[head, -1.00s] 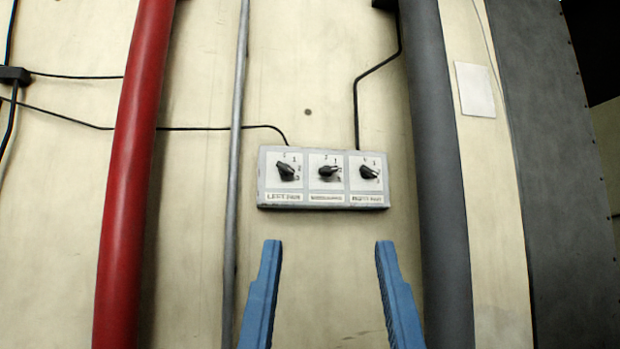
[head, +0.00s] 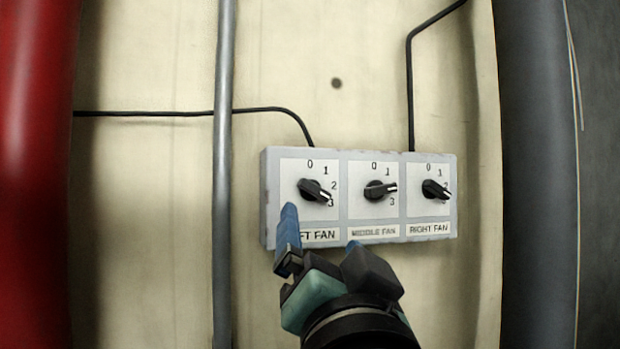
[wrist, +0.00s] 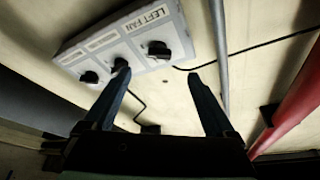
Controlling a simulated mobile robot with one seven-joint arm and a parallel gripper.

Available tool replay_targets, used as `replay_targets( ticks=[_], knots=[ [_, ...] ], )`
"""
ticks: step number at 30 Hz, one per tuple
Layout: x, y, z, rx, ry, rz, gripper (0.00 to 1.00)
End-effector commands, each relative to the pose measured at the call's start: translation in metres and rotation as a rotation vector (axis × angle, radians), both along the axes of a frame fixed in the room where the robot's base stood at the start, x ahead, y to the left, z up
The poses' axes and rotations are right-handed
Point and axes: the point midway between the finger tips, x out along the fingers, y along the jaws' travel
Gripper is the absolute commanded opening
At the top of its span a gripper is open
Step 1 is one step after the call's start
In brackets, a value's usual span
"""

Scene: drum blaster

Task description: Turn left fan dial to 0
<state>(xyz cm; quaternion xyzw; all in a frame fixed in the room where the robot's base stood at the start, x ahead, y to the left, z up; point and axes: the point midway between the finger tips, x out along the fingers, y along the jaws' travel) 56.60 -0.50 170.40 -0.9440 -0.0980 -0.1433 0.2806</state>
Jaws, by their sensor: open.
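The left fan dial (head: 314,191) is a black knob on the left section of a grey control box (head: 451,160). Its white mark points to the lower right, close to 3. In the wrist view the left fan dial (wrist: 158,49) lies beyond the space between my fingers, near the top. My gripper (head: 320,232) is below and in front of the box, its left blue finger covering part of the "LEFT FAN" label. The right finger is mostly hidden. In the wrist view my gripper (wrist: 159,77) is open and empty, one fingertip overlapping the middle dial in the picture. Contact is not visible.
The middle fan dial (head: 379,190) and right fan dial (head: 434,189) sit close beside it. A thin grey pipe (head: 222,150) runs left of the box, a thick red pipe (head: 35,150) further left, and a dark pipe (head: 540,170) right. Black cables leave the box top.

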Motion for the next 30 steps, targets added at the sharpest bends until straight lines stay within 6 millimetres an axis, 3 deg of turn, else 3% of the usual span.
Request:
replay_targets(
  ticks=[18, 30],
  knots=[
    [0.101, 0.011, 0.039, -0.002, 0.000, -0.001, 0.90],
    [0.118, 0.014, 0.041, -0.003, -0.003, 0.000, 0.90]
  ],
)
